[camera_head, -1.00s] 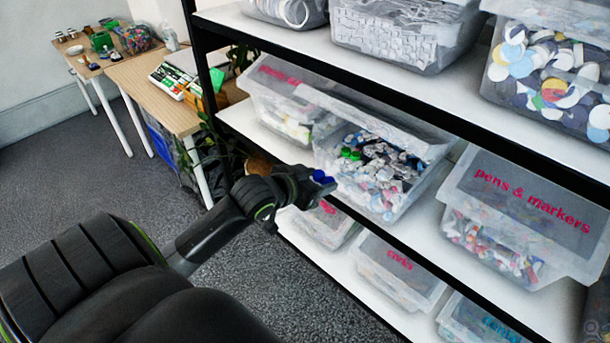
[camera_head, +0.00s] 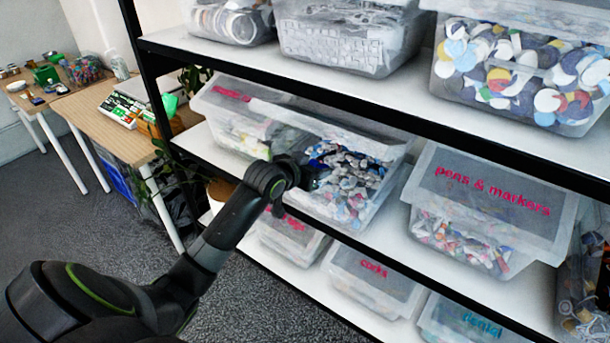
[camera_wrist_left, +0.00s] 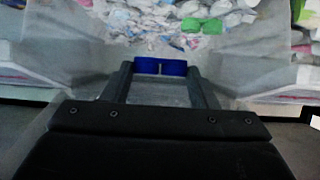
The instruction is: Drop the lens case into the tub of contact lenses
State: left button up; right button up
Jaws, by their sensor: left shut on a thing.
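In the head view my left gripper (camera_head: 302,174) is at the front of the open tub (camera_head: 332,208) on the middle shelf, and the case is hidden there. The tub is clear plastic, filled with many small white, blue and dark pieces. In the wrist view the tub's pale contents (camera_wrist_left: 150,17) and a green piece (camera_wrist_left: 202,25) lie just beyond the case. My right gripper is out of view.
A shelf edge (camera_head: 440,120) with full tubs runs above the open tub. A pink-labelled tub (camera_head: 225,110) stands to its left and a pens & markers tub (camera_head: 480,215) to its right. More tubs sit below, including the corks tub (camera_head: 375,280). Tables stand at the left.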

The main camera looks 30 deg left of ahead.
pick_arm(q)
jog(key=shift+w, duration=0.55)
jog(key=o, duration=1)
jog(key=shift+s, duration=0.1)
jog(key=v, duration=1.7)
jog(key=shift+s+d, duration=0.1)
jog(key=shift+s, duration=0.05)
